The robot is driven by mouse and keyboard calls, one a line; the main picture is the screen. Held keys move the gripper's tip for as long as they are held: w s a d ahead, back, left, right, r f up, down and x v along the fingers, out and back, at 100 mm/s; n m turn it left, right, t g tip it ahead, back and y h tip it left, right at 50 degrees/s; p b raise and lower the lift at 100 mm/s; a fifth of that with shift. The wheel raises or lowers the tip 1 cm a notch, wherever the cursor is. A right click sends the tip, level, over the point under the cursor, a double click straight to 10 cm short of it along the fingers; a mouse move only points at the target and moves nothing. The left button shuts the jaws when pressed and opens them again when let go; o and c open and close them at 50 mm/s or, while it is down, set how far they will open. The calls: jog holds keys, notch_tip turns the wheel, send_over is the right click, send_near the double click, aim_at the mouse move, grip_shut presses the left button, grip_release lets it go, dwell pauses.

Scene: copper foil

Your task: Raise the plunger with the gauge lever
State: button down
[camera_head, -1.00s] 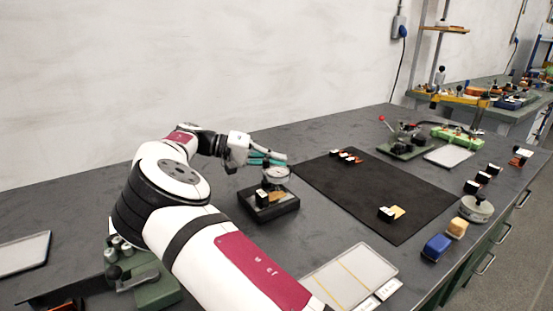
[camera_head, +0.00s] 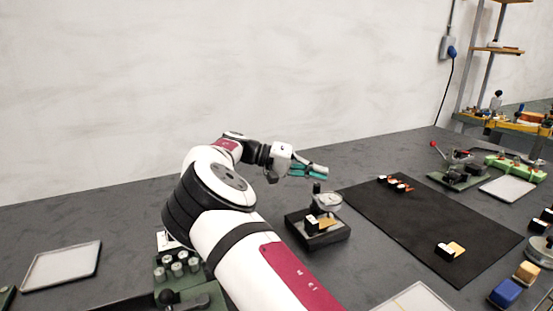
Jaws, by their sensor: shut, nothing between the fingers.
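The dial gauge (camera_head: 328,201) stands on a black square base (camera_head: 330,238), right of centre in the head view. A small black upright part (camera_head: 317,187) shows beside the dial; I cannot make out the lever or plunger apart from it. A black block with a white top (camera_head: 311,221) and a copper-coloured piece (camera_head: 328,222) sit on the base below the dial. My gripper (camera_head: 325,172), with teal fingers, is shut and empty. It is just above the dial in the picture, apparently apart from the gauge.
A black mat (camera_head: 430,222) right of the gauge carries small black-and-copper pieces (camera_head: 450,250). A green-based lever fixture (camera_head: 458,172) stands at the back right. A grey tray (camera_head: 62,266) lies at left. Blue (camera_head: 506,292) and tan (camera_head: 527,272) blocks are at right.

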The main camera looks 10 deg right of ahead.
jog(key=v, duration=0.9)
jog(key=shift+w+a, duration=0.2)
jog(key=shift+w, duration=0.05)
jog(key=shift+r, duration=0.1)
jog(key=shift+s, duration=0.1)
